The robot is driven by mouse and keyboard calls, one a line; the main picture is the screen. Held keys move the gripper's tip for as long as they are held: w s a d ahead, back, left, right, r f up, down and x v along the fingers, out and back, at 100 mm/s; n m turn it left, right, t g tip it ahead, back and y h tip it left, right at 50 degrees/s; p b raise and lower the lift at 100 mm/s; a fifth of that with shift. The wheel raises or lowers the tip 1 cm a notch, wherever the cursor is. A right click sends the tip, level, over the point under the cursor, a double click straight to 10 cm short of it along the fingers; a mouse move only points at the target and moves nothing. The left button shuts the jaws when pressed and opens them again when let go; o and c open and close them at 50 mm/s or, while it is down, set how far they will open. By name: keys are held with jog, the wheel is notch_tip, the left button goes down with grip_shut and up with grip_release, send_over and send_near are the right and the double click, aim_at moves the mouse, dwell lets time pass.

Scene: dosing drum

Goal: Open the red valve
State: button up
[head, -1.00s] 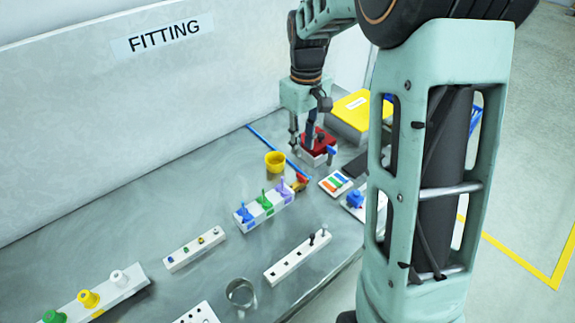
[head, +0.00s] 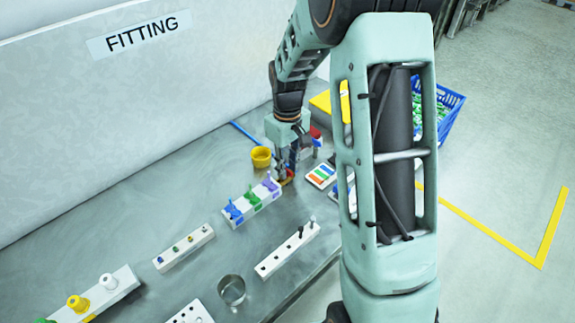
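The red valve (head: 289,181) sits at the far right end of a white block (head: 240,219) that also carries blue (head: 233,211), green (head: 252,197) and purple (head: 270,184) valves. My gripper (head: 284,173) points down at the red valve, with its fingertips over or around it. The fingers hide most of the valve, so its handle position is unclear. I cannot tell whether the fingers touch it or how far apart they are.
A yellow cup (head: 261,157) stands close left of my gripper. A rack with black pegs (head: 288,250) and a metal cup (head: 232,290) are nearer.

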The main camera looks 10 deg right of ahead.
jog(key=shift+c, duration=0.5)
grip_shut()
jog(key=shift+m, duration=0.3)
jog(key=m+b, duration=0.1)
jog(key=m, duration=0.3)
jog(key=shift+m, duration=2.1)
jog(key=shift+o, duration=0.5)
grip_release()
